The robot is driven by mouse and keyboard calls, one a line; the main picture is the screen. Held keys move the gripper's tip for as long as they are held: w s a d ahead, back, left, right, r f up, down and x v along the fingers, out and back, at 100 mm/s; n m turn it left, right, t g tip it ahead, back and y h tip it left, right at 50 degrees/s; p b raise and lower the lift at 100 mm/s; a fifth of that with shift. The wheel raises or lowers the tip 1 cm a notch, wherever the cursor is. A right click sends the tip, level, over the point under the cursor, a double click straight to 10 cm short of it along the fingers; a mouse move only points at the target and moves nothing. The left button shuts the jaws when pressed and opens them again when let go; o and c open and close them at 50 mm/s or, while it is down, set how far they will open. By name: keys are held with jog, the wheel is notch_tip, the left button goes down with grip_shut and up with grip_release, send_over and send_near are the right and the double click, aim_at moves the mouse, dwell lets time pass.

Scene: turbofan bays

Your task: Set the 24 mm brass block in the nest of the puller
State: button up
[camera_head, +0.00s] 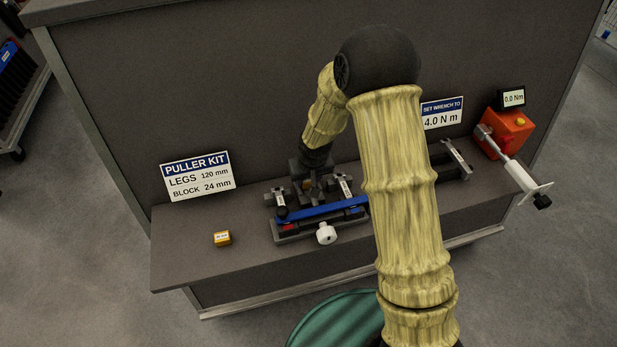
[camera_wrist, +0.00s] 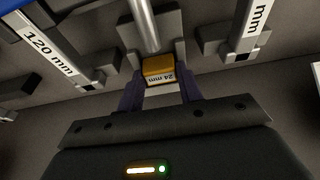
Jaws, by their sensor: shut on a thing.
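The brass block (camera_wrist: 158,68), its white label reading 24 mm, sits between the fingers of my gripper (camera_wrist: 160,88), which is shut on it. In the wrist view the block is at the grey, notched nest (camera_wrist: 176,50) of the puller, just below the end of a steel screw (camera_wrist: 144,25). I cannot tell whether it rests on the nest floor. A puller leg (camera_wrist: 45,40) is labelled 120 mm.
Another brass block (camera_head: 222,238) lies on the bench at left, below the puller kit sign (camera_head: 197,176). An orange tester (camera_head: 505,133) stands at right.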

dwell(0.3)
jog(key=o, duration=1.2)
jog(key=shift+f, duration=0.1)
jog(key=v, duration=1.7)
jog(key=shift+r, duration=0.2)
notch_tip(320, 180, up, 6)
jog(key=p, duration=0.4)
jog(key=shift+p, duration=0.3)
